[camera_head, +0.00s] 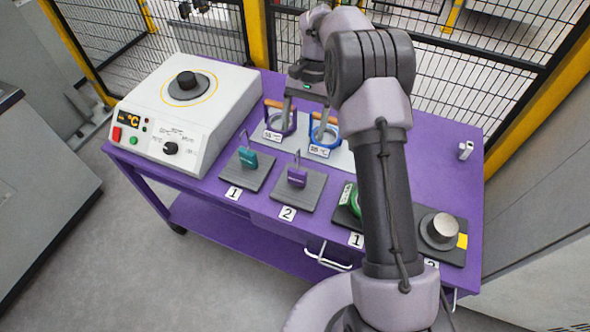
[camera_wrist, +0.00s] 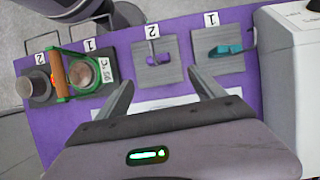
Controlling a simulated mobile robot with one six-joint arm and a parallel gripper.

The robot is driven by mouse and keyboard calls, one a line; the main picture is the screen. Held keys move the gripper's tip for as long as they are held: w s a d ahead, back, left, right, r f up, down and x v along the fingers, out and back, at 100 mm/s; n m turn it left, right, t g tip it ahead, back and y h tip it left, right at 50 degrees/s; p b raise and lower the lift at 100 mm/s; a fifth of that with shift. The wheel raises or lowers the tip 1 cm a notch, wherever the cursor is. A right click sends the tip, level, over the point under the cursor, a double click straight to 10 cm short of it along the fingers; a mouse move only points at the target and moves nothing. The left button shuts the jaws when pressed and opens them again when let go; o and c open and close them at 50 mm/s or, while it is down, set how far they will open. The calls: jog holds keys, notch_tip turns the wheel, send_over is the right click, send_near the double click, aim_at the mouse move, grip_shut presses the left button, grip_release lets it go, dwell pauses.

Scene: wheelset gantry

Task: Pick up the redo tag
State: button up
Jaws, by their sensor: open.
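Two upright tags stand on dark square pads on the purple table. A teal tag (camera_head: 248,158) is on the pad marked 1, and a purple tag (camera_head: 297,176) is on the pad marked 2. Their lettering is too small to read, so I cannot tell which is the redo tag. In the wrist view the purple tag (camera_wrist: 155,59) lies ahead of my fingers, and the teal tag (camera_wrist: 226,51) is further right. My gripper (camera_wrist: 160,79) is open and empty, above the table. In the head view my gripper (camera_head: 305,128) is behind the tags, over the ring holders.
Purple and blue rings with orange handles (camera_head: 325,131) stand at the back. A green ring (camera_wrist: 60,78) and a metal cylinder (camera_head: 440,229) sit on the right pads. A white heater (camera_head: 187,110) fills the table's left. A small white object (camera_head: 465,150) stands far right.

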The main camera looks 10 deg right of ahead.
aim_at(299, 163)
jog(key=b+x, duration=0.3)
jog(key=x, duration=0.5)
jog(key=shift+d+f, duration=0.1)
jog(key=b+x, duration=0.2)
jog(key=x, duration=0.1)
jog(key=b+x, duration=0.1)
jog(key=x, duration=0.1)
jog(key=shift+w+d+f, duration=0.15)
jog(key=shift+d+f, duration=0.1)
jog(key=shift+d, duration=0.1)
jog(key=shift+r, duration=0.1)
jog(key=c, duration=1.5)
